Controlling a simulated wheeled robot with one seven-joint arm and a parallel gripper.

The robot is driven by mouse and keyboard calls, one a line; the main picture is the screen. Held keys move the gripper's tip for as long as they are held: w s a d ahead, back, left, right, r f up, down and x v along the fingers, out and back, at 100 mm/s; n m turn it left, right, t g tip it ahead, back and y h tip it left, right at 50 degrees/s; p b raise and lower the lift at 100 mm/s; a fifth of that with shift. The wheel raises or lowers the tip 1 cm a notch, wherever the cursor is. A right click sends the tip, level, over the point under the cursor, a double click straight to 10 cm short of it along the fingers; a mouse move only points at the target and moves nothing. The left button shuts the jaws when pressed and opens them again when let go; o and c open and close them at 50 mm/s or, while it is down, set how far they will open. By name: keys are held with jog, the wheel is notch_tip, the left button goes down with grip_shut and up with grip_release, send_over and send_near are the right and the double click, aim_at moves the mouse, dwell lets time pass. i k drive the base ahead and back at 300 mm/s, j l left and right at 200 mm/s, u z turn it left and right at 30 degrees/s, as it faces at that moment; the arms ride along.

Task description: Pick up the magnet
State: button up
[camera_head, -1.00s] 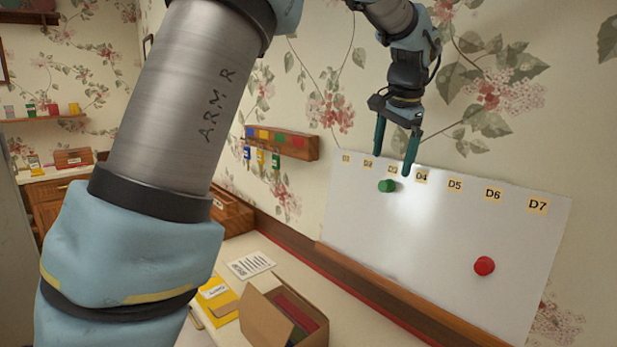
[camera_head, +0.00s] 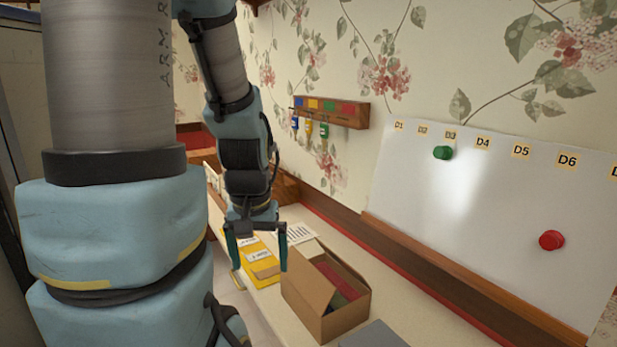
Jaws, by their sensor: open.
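Two round magnets are on the whiteboard (camera_head: 450,235). A green magnet (camera_head: 443,152) is near the top, just under the D3 label. A red magnet (camera_head: 551,240) is lower and to the right, below the D5 and D6 labels. My gripper (camera_head: 258,265) points down with its two teal fingers spread wide and nothing between them. In the picture it is left of the whiteboard, in front of the yellow folders and beside the cardboard box. It is well apart from both magnets.
An open cardboard box (camera_head: 308,290) with red and green items stands on the counter. Yellow folders (camera_head: 261,257) and a printed sheet (camera_head: 299,232) lie behind my gripper. A wooden key rack (camera_head: 340,112) with coloured tags hangs on the wall. A wooden ledge (camera_head: 470,285) runs below the whiteboard.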

aim_at(550, 240)
jog(key=z, duration=1)
